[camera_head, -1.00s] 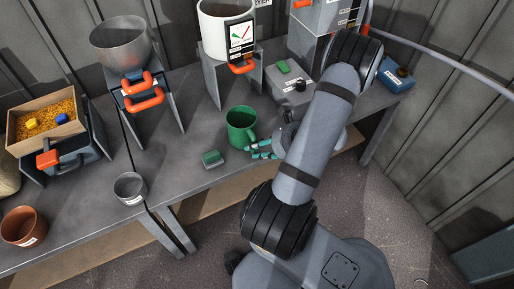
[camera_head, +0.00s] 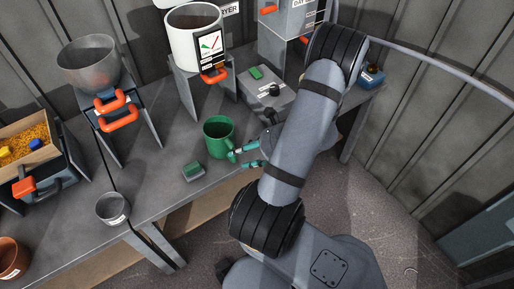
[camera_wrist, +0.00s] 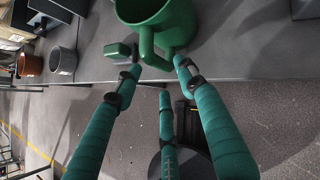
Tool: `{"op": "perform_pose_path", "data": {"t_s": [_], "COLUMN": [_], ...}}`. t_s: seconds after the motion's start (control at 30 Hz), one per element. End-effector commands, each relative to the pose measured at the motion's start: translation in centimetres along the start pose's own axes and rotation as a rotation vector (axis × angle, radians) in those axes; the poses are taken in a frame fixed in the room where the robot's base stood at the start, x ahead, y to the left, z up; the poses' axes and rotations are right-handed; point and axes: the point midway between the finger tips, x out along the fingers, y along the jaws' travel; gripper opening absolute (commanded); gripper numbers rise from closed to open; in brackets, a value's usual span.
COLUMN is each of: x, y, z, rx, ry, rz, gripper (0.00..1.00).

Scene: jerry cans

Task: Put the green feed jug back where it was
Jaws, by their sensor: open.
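The green feed jug (camera_head: 217,137) stands upright on the grey workbench, near its front edge, with its handle toward my gripper. It also shows at the top of the wrist view (camera_wrist: 165,22), its handle pointing toward the camera. My gripper (camera_head: 243,157) is open at the right of the jug, its teal fingers level with the handle. In the wrist view my fingers (camera_wrist: 155,72) are spread, with the jug's handle (camera_wrist: 153,48) between the tips of the outer two. I cannot tell whether any finger touches it.
A small green-topped block (camera_head: 194,172) sits left of the jug. A grey cup (camera_head: 112,207) stands farther left near the edge.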

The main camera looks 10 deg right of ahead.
Motion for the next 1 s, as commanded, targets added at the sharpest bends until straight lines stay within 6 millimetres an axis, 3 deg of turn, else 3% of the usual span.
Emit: {"op": "perform_pose_path", "data": {"t_s": [0.03, 0.2, 0.4, 1.0], "x": [-1.5, -5.0, -7.4, -8.0], "y": [-0.2, -0.1, 0.0, 0.0], "z": [0.1, 0.1, 0.1, 0.0], "rx": [0.001, 0.001, 0.0, 0.0], "ry": [0.0, 0.0, 0.0, 0.0], "rz": [-0.006, -0.005, -0.001, 0.001], "gripper": [0.4, 0.4, 0.4, 0.4]}}
